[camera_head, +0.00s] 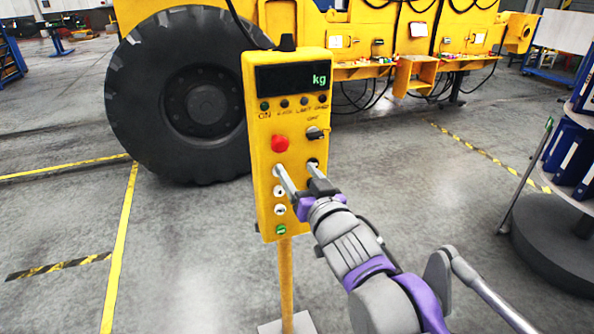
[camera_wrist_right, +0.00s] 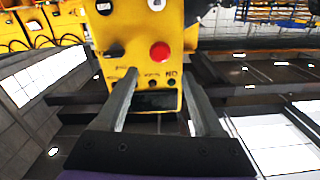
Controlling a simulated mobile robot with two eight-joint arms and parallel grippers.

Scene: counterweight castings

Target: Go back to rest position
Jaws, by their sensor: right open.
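My right gripper (camera_head: 296,170) is in front of the yellow control box (camera_head: 291,105), its two fingers spread apart with nothing between them. The fingertips are at the lower middle of the panel, below the red button (camera_head: 280,144); I cannot tell whether they touch it. In the right wrist view my open fingers (camera_wrist_right: 159,78) point at the box, which appears upside down, with the red button (camera_wrist_right: 160,51) beyond the gap. The box's dark display (camera_head: 291,78) reads "kg". My left gripper is not in view.
The box stands on a yellow post (camera_head: 286,275). A large black tyre (camera_head: 190,97) of a yellow machine (camera_head: 375,40) is behind it. At the right is a round dark base (camera_head: 556,245) with blue items (camera_head: 570,150) above. Grey floor (camera_head: 190,270) is open at the left.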

